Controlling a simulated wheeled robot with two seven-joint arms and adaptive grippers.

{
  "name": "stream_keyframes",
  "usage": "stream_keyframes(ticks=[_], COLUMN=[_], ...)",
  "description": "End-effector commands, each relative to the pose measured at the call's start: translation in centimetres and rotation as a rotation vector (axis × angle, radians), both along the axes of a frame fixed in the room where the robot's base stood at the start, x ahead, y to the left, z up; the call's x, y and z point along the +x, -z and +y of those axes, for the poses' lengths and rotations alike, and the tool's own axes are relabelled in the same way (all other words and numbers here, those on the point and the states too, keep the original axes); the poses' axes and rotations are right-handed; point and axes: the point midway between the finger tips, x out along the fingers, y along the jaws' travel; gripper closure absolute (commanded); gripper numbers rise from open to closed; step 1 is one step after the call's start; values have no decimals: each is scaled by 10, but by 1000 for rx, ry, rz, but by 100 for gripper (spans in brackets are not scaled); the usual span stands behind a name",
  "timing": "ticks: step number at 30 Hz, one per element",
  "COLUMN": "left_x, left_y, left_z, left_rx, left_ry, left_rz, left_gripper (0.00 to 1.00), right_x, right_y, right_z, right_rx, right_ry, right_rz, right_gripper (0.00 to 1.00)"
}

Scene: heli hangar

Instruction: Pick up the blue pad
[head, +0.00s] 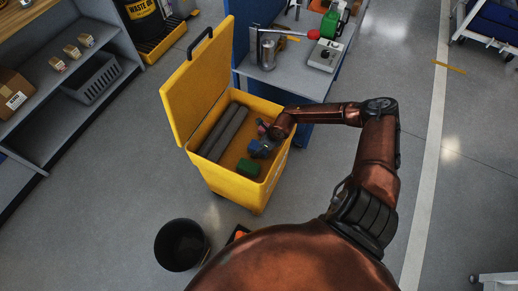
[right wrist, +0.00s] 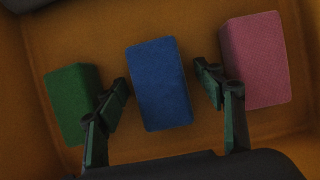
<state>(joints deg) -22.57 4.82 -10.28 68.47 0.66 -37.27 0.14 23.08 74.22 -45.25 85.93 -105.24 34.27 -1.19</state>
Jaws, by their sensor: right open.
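The blue pad (right wrist: 159,84) lies on the floor of the yellow bin (head: 232,180), between a green pad (right wrist: 72,103) and a pink pad (right wrist: 255,60). My right gripper (right wrist: 166,82) is inside the bin, with its open fingers on either side of the blue pad and none visibly touching it. In the head view the right gripper (head: 264,143) partly covers the blue pad (head: 256,152) and the pink pad (head: 262,127). The green pad (head: 248,168) shows clear there. My left gripper is not in view.
Grey rolls (head: 222,133) lie along the bin's left side. The bin's yellow lid (head: 196,82) stands open. A grey workbench (head: 290,76) with tools is behind the bin.

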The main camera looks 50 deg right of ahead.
Motion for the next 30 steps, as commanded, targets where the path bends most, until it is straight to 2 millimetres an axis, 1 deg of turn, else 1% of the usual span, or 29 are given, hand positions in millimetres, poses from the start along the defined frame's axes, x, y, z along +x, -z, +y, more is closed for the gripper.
stream_keyframes(ticks=[15,30], left_x=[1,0], left_y=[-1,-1], left_z=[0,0], left_rx=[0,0], left_ry=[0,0], left_rz=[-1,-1], left_gripper=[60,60], right_x=[0,0], right_y=[4,4], right_z=[0,0], right_rx=[0,0], right_ry=[0,0], right_rz=[0,0], right_gripper=[38,72])
